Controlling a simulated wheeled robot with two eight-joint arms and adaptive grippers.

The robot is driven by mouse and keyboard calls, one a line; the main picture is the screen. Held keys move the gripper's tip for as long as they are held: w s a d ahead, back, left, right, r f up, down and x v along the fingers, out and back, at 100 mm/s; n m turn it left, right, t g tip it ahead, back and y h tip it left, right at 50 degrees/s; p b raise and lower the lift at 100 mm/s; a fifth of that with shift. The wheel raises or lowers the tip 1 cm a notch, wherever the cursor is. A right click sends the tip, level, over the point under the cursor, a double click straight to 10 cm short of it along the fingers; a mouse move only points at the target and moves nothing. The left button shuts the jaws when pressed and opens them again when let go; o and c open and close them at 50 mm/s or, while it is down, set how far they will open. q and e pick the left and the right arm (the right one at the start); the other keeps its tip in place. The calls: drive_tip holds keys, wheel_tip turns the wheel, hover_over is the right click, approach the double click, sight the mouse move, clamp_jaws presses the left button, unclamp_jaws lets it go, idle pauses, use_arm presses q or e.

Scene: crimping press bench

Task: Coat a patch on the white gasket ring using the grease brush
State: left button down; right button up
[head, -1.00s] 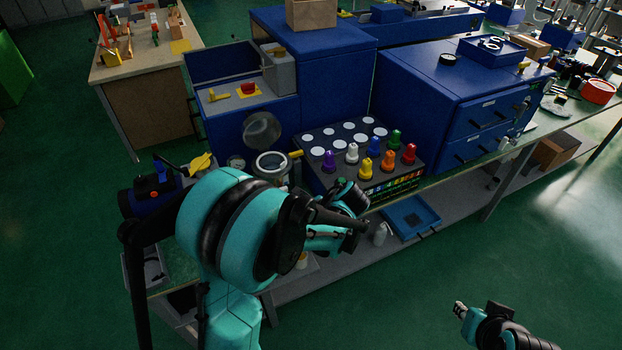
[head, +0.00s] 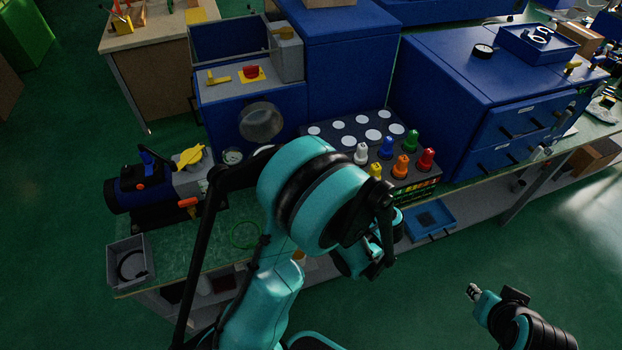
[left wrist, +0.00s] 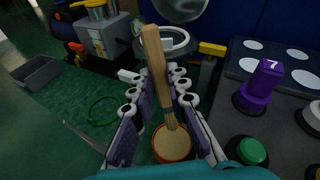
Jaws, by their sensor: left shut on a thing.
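My left gripper (left wrist: 157,80) is shut on the grease brush (left wrist: 155,55), whose wooden handle stands between the fingers. The bristles point toward a round orange-rimmed pot (left wrist: 172,155) with tan contents. They overlap the pot in the picture; I cannot tell if they touch the contents. The white gasket ring (left wrist: 178,40) lies beyond the fingers, on a round fixture beside a yellow handle. In the head view my arm hides most of the ring, the brush and the pot. My right gripper (head: 473,292) is off the bench at lower right, too small to read.
A rack (head: 350,128) of coloured numbered knobs stands right of my left arm; purple (left wrist: 260,85) and green (left wrist: 250,152) ones are close to the gripper. A green ring (head: 245,234) and a grey bin (head: 130,262) are at left. Blue cabinets (head: 480,100) stand behind.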

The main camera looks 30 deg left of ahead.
use_arm(q)
wheel_tip(320, 180, down, 7)
drive_tip(key=b, duration=0.5)
drive_tip(key=shift+w, duration=0.15)
drive_tip(key=shift+r, duration=0.1)
idle(1.1)
wheel_tip(320, 180, up, 4)
drive_tip(key=p, duration=0.3)
drive_tip(key=shift+r, duration=0.2)
idle(0.9)
